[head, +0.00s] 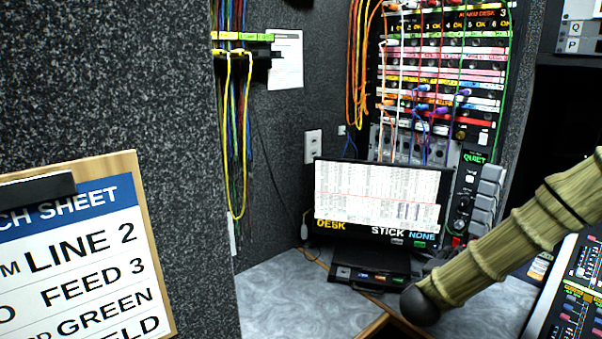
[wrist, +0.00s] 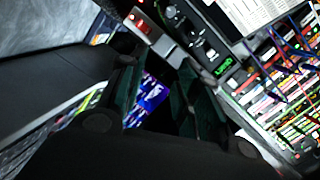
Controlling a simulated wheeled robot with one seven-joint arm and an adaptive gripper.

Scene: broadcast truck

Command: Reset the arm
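My gripper (wrist: 157,75) shows in the wrist view with its two dark fingers apart. The gap between them is empty, and a blue and white lit screen (wrist: 152,97) shows through it, beyond the fingers. A grey-black control panel lies past the fingertips. I cannot make out the gripper's fingers in the head view.
A monitor (head: 380,197) stands on the grey desk (head: 285,297), with a black box (head: 368,268) before it. Behind are a patch bay (head: 440,75) and hanging cables (head: 236,130). A clipboard (head: 85,245) is at left, a mixing desk (head: 572,295) at right.

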